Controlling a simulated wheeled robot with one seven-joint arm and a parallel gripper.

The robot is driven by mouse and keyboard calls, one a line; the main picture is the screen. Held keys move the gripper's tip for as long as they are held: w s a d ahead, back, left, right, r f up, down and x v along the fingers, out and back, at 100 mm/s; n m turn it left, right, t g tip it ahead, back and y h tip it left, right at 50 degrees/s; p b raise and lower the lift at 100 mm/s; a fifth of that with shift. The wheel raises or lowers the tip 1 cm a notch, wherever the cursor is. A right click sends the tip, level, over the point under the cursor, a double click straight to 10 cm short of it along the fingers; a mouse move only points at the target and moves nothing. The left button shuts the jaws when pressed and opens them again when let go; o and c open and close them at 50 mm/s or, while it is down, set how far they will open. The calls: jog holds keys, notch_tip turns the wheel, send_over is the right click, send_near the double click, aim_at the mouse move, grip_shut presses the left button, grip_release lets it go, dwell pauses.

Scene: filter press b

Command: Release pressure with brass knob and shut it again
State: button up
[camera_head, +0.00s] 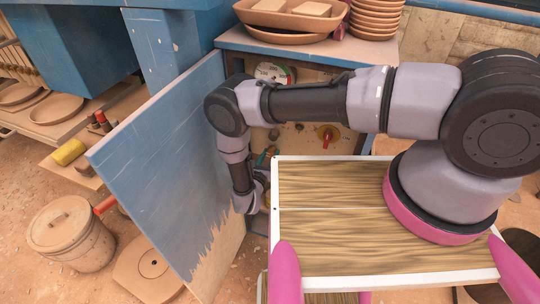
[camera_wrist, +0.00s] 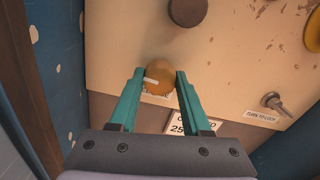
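The brass knob (camera_wrist: 160,75) shows in the wrist view on a cream panel (camera_wrist: 230,60), with a pale mark across its face. My gripper (camera_wrist: 156,78) has its two teal fingers apart, one on each side of the knob. I cannot tell whether either finger touches it. In the head view my gripper (camera_head: 265,157) is mostly hidden by my arm, low in front of the panel. The knob cannot be made out in the head view.
A dark round knob (camera_wrist: 187,10) sits above the brass one. A metal turn-lock (camera_wrist: 274,102) is at right, beside a label. In the head view a blue door (camera_head: 165,170) stands open left of my arm.

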grip_shut()
jog(key=m, duration=1.3)
jog(key=shift+m, duration=2.1)
